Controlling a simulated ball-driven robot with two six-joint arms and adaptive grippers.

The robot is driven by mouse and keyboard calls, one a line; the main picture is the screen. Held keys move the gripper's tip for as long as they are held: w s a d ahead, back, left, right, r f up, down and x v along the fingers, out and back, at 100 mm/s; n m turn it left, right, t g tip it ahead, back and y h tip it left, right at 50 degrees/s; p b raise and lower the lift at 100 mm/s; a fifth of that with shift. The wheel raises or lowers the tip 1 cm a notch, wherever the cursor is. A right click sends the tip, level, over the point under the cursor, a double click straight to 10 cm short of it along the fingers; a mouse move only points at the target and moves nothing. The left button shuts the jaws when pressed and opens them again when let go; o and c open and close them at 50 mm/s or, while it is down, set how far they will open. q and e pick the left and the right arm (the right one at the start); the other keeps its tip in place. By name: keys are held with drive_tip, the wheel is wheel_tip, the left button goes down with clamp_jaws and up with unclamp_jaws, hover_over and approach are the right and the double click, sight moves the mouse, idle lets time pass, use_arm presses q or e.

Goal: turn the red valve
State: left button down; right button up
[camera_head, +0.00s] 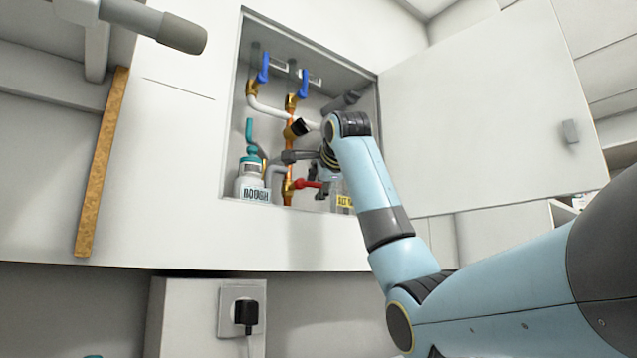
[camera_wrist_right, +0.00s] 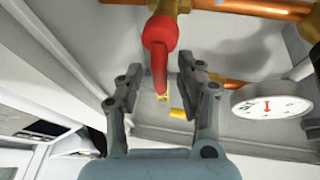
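The red valve (camera_head: 308,184) has a lever handle on a brass fitting, low in the open wall cabinet (camera_head: 232,100). In the right wrist view the red lever (camera_wrist_right: 160,42) points toward my right gripper (camera_wrist_right: 162,78). The gripper's two fingers are spread apart, one on each side of the lever's end, with no clear contact visible. In the head view my right gripper (camera_head: 305,172) reaches into the cabinet beside the valve, partly hidden by my wrist. My left gripper is not in view.
Two blue-handled valves (camera_head: 303,84) sit higher on the pipes. A white bottle (camera_head: 252,178) with a teal cap stands left of the red valve. A round gauge (camera_wrist_right: 268,106) is close to the right finger. The cabinet door (camera_head: 480,110) stands open at the right.

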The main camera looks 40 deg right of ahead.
drive_tip(key=shift+w+d+f, duration=0.15)
drive_tip(key=shift+w, duration=0.15)
clamp_jaws()
idle(0.4)
